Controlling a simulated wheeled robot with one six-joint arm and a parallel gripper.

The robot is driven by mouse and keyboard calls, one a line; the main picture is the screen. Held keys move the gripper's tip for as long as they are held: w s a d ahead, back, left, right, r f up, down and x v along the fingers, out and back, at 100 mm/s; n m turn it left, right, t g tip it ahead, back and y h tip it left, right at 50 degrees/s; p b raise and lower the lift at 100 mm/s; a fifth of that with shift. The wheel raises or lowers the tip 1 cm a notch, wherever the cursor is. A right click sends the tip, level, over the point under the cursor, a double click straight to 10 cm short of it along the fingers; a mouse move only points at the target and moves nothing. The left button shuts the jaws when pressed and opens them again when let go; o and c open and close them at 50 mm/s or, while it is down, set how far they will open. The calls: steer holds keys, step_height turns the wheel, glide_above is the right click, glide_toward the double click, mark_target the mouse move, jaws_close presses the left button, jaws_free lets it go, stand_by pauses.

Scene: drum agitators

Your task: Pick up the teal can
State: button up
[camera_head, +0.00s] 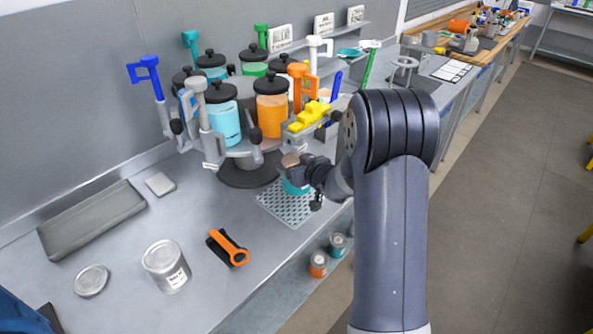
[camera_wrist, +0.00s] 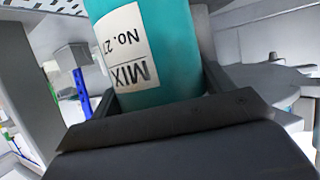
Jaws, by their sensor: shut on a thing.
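The teal can (camera_wrist: 150,50) fills the middle of the wrist view, with a white label reading "MIX No. 27" upside down in that picture. My gripper (camera_wrist: 158,88) is shut on it, with a finger at each side. In the head view, the teal can (camera_head: 293,188) shows only as a small teal patch, mostly hidden by my gripper (camera_head: 302,180). It is over the perforated grey mat (camera_head: 290,213) near the bench's front edge. Whether it touches the mat cannot be told.
An agitator carousel with orange and teal jars (camera_head: 270,108) stands just behind. A yellow part (camera_head: 307,115) is close to my arm. Another teal can (camera_head: 338,244) and an orange can (camera_head: 318,264) stand below.

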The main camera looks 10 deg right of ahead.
steer(key=shift+s+r, duration=0.1)
steer(key=shift+r, duration=0.25)
steer(key=s+d+b, duration=0.1)
steer(key=s+d, duration=0.1)
steer(key=s, duration=0.6)
steer(key=s+d+b, duration=0.2)
steer(key=s+d, duration=0.1)
steer(key=s, duration=0.5)
steer(key=shift+s+d, duration=0.3)
steer(key=shift+s, duration=0.1)
steer(key=shift+s, duration=0.1)
